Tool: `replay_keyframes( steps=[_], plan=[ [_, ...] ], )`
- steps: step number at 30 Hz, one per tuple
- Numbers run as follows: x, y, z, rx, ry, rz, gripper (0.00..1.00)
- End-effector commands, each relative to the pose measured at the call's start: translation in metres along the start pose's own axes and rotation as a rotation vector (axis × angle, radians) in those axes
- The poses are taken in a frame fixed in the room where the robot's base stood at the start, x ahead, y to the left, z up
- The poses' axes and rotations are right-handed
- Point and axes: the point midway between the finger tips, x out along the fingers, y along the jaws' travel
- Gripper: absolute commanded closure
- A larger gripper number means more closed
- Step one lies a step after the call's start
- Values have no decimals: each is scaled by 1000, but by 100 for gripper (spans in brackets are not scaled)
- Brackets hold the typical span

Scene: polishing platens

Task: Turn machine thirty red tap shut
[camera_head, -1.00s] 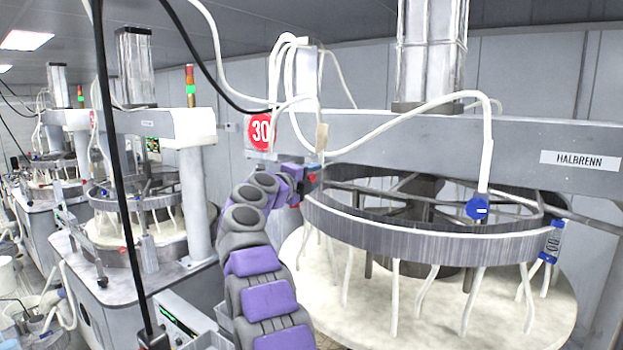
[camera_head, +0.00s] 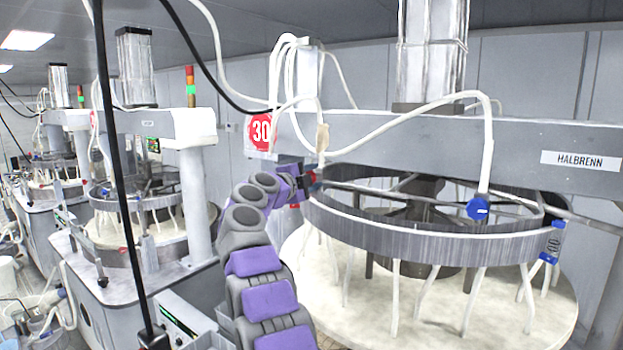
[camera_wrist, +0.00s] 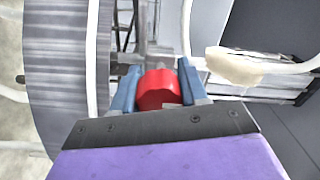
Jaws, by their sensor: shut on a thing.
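The red tap (camera_wrist: 158,90) shows in the wrist view between the two blue fingers of my gripper (camera_wrist: 160,84). The fingers are shut on it, one on each side. In the head view my gripper (camera_head: 309,182) is at the left rim of the large ring, below the round red sign with 30 (camera_head: 261,131). A small bit of red shows there beside the fingers; the rest of the tap is hidden by my arm. How far the tap is turned cannot be told.
The grey ring (camera_head: 420,240) stands close to the right of my gripper, over a pale platen (camera_head: 450,310). White hoses (camera_head: 490,150) hang around the machine's beam (camera_head: 460,135). A blue tap (camera_head: 478,207) hangs further right. A black cable (camera_head: 118,180) hangs at left.

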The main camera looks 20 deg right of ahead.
Motion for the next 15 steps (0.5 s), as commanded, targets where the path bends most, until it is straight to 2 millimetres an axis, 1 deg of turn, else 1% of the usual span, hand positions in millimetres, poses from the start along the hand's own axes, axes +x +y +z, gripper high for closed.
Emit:
replay_keyframes(
  steps=[1,7,8,15],
  plan=[
    [1,6,3,-6,-1,10,87],
    [1,6,3,-6,-1,10,87],
    [1,6,3,-6,-1,10,55],
    [0,3,2,-3,-1,5,32]
  ],
)
